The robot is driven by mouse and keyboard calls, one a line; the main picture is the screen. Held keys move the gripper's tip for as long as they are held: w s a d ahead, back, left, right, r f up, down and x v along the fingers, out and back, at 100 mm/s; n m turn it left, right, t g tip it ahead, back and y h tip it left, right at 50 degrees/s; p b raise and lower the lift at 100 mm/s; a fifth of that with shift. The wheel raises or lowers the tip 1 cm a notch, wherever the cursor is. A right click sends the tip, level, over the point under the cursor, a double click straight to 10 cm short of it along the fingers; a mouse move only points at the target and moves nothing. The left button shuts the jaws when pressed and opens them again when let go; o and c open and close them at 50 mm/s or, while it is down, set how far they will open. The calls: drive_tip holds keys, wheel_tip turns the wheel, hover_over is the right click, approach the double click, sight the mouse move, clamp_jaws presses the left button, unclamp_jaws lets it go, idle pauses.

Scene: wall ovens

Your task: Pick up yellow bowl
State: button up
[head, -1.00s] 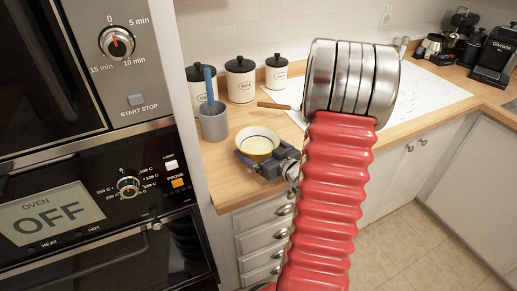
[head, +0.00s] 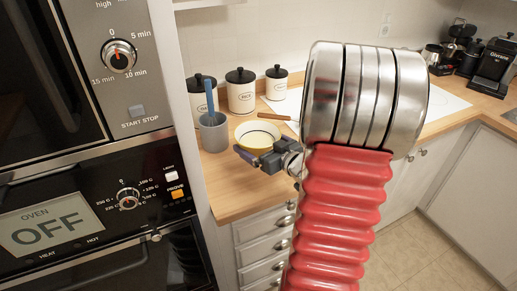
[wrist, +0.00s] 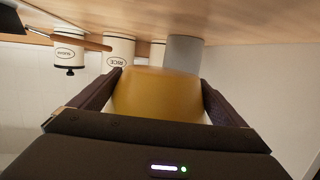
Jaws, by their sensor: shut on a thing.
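The yellow bowl (head: 259,142) has a pale inside and is held roughly upright above the wooden counter in the head view. My gripper (head: 259,155) is shut on the near side of it. In the wrist view, where the scene appears upside down, the bowl's yellow wall (wrist: 157,97) fills the space between the two dark fingers of my gripper (wrist: 161,85). The exact contact of the fingertips on the bowl is hard to see.
A grey cup (head: 213,134) with a blue utensil stands left of the bowl. Several white canisters with black lids, such as the middle one (head: 241,96), stand behind. A wooden handle (head: 275,116) lies to the right. The oven column (head: 110,175) bounds the left.

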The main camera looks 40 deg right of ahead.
drive_tip(key=shift+r, duration=1.35)
drive_tip(key=shift+s, duration=0.1)
